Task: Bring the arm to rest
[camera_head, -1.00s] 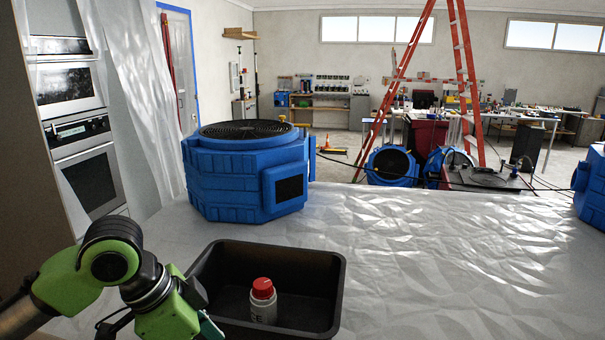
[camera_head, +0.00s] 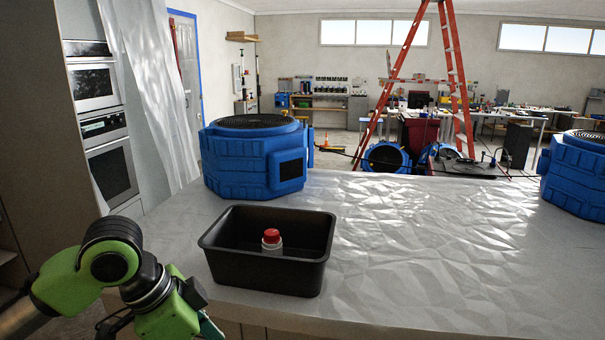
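My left arm comes in at the lower left of the head view, green and black. Its gripper (camera_head: 208,330) is mostly cut off by the bottom edge, so I cannot see whether its fingers are open or shut. A black bin (camera_head: 268,278) stands on the plastic-covered counter (camera_head: 420,270), to the right of and beyond the arm. A white bottle with a red cap (camera_head: 272,239) stands upright in the bin, its lower part hidden by the bin's front wall. My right arm and gripper are not in view.
A blue drying fan (camera_head: 240,165) stands on the counter behind the bin. Another blue fan (camera_head: 578,180) stands at the right. A red ladder (camera_head: 458,80) and more blue machines (camera_head: 386,157) are beyond the counter. Ovens (camera_head: 108,155) are at the left.

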